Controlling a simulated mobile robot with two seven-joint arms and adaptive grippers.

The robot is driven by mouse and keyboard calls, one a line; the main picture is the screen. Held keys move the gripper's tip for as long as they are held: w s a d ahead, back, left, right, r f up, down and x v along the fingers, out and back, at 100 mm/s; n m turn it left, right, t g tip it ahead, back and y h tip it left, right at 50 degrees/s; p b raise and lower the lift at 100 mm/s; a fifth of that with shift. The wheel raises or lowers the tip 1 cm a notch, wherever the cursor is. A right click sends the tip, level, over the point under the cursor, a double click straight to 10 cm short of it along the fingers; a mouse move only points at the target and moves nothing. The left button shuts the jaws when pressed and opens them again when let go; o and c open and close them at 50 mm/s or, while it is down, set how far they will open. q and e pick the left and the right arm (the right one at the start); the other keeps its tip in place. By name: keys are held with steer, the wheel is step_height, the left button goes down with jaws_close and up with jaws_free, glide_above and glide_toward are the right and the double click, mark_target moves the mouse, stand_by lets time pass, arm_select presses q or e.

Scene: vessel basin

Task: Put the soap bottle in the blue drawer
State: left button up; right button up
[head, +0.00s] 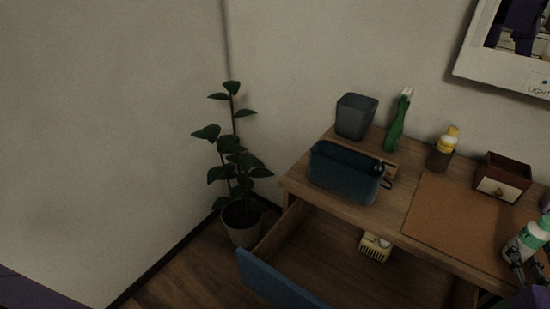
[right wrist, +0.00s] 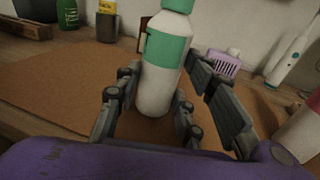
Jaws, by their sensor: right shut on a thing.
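The soap bottle, white with a green label, shows at the right edge of the head view (head: 527,238) and upright in the right wrist view (right wrist: 158,92). My right gripper (head: 518,262) is shut on it, with fingers on both sides of its body. I cannot tell if the bottle's base touches the desk. The blue drawer (head: 278,281) is pulled open below the desk's left part, and its front panel is blue. A small pale yellow object (head: 375,246) lies in it. My left gripper is not in view.
On the desk (head: 300,183) stand a dark blue bin (head: 340,178), a grey cup (head: 355,117), a green bottle (head: 396,128), a yellow-topped bottle (head: 441,152) and a small box (head: 502,178). A brown mat (head: 455,222) is mostly bare. A potted plant (head: 240,222) stands left of the drawer.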

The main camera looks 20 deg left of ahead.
steer(key=shift+f, duration=0.1)
steer(key=o, duration=1.3)
